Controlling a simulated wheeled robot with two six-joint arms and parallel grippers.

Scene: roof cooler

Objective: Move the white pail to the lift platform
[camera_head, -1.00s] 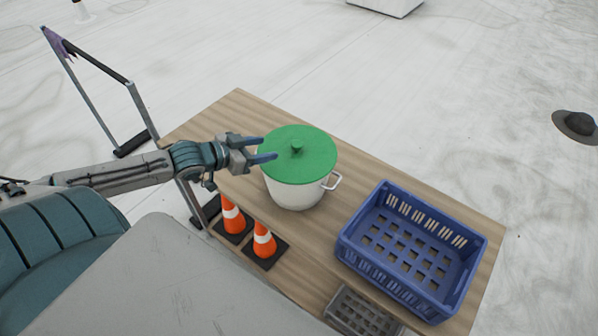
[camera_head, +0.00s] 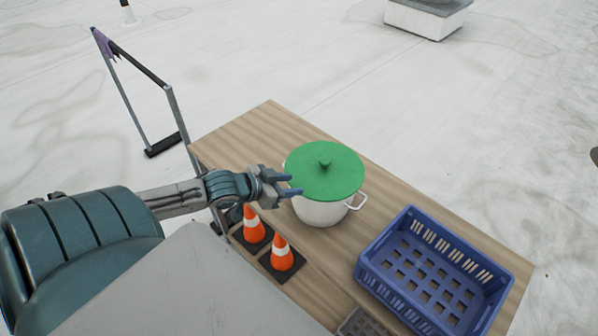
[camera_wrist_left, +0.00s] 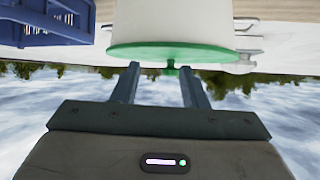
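The white pail (camera_head: 320,213) stands upright on a wooden tabletop (camera_head: 262,128), with a green knobbed lid (camera_head: 340,182) on it and a metal side handle (camera_head: 358,201). My left gripper (camera_head: 294,185) is at the pail's left, its fingers open and pointing at it. In the left wrist view the scene is upside down; the pail (camera_wrist_left: 172,22) is beyond the spread fingers (camera_wrist_left: 161,70), with nothing between them. Whether a fingertip touches the pail I cannot tell. My right gripper is not in view. I cannot make out a lift platform.
A blue crate (camera_head: 365,266) is right of the pail. Two orange cones (camera_head: 254,229) (camera_head: 281,256) stand in front of it, near my left forearm. A grey tray (camera_head: 357,322) is at the near edge. A metal frame (camera_head: 140,63) rises at the table's left end. Pale roof lies beyond.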

